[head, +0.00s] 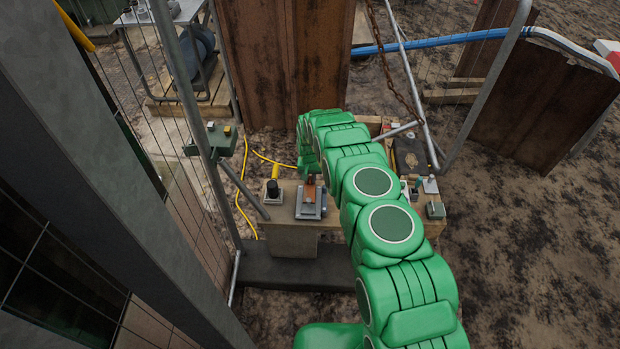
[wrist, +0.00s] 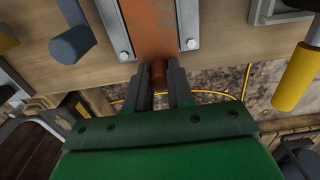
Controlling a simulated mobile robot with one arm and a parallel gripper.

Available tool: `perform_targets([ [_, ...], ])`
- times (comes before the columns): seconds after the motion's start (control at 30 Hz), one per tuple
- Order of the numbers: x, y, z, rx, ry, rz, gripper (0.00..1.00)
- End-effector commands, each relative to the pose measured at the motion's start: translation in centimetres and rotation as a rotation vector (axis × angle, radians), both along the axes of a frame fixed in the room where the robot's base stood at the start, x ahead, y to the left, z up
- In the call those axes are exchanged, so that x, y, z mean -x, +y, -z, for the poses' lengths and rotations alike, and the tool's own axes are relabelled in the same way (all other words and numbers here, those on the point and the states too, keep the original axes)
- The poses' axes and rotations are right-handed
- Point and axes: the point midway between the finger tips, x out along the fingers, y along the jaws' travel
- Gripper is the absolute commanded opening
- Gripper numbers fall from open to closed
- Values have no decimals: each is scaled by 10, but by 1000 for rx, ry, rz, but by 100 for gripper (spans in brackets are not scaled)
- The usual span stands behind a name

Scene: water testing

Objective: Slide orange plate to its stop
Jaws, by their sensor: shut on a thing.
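The orange plate (wrist: 160,28) lies between two grey metal rails on a wooden bench, at the top middle of the wrist view. In the head view the orange plate (head: 309,193) shows small on its grey base, left of my green arm. A round brown knob (wrist: 159,72) sits at the plate's near end. My gripper (wrist: 160,78) has its two dark fingers on either side of this knob and is shut on it. The plate's far end is cut off in the wrist view, and no stop can be made out. My gripper cannot be made out clearly in the head view.
A black knob (head: 272,189) with a yellow cylinder behind it stands left of the plate. Small fittings (head: 430,187) stand on the bench right of my arm. A mesh fence (head: 205,130) rises at left. A yellow cable (head: 242,185) runs behind the bench.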

Motion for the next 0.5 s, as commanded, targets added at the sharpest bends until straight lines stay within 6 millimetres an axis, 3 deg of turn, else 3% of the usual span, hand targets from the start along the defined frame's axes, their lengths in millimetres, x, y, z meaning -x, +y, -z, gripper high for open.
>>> perform_targets([
  [0.5, 38, 1, 1, 1, 5, -2, 0],
])
